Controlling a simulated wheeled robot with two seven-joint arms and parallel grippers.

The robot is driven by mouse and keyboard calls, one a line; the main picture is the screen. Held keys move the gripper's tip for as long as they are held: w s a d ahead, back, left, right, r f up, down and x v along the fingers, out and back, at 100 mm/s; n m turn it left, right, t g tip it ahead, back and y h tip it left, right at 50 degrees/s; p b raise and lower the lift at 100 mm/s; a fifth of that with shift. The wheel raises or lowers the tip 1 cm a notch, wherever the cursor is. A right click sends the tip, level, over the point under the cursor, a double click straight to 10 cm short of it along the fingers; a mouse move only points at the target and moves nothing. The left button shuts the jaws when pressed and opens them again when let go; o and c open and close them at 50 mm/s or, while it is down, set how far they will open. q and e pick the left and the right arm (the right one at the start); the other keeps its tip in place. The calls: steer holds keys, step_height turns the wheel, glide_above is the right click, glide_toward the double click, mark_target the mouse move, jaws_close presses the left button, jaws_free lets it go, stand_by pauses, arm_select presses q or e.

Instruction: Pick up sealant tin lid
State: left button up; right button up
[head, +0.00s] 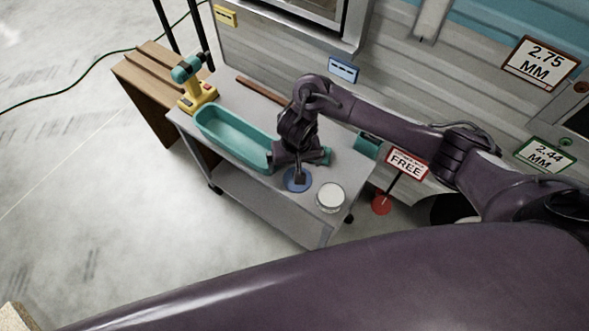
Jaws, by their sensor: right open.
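A round blue lid (292,186) lies flat on the grey cart top, near its front right part. A dark grey piece stands over its middle; I cannot tell whether it is the lid's handle or a fingertip of mine. A round tin (330,198) with a pale top stands just right of the lid, close to the cart's edge. My right gripper (297,171) is open, pointing down right at the lid and partly covering its far side. Whether it touches the lid is unclear. My left gripper is out of view.
The grey cart (258,192) also holds a long teal tray (232,137) left of my gripper and a teal and yellow drill (193,83) at the far left end. A brown strip (262,92) lies behind the tray. The camper wall (300,62) stands behind the cart.

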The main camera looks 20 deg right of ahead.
mark_target(288, 177)
steer(key=shift+s+d+f+b, duration=0.1)
steer(key=shift+s+f+b, duration=0.1)
steer(key=shift+s+f, duration=0.25)
steer(key=shift+s+d+f+b, duration=0.1)
steer(key=shift+s+f+b, duration=0.1)
steer(key=shift+f, duration=0.35)
steer(key=f, duration=0.3)
steer(key=shift+w+d+b, duration=0.15)
steer(key=shift+d+b, duration=0.1)
steer(key=shift+b, duration=0.05)
steer(key=shift+w+a+f, duration=0.15)
steer(key=shift+w+f, duration=0.25)
steer(key=shift+f, duration=0.35)
steer(key=shift+s, duration=0.1)
steer(key=c, duration=0.5)
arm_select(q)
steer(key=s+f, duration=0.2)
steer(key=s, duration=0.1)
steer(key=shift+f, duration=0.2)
arm_select(e)
steer(key=shift+r, duration=0.1)
steer(key=c, duration=0.5)
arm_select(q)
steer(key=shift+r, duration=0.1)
arm_select(e)
steer(key=shift+r, duration=0.1)
steer(key=shift+c, duration=0.2)
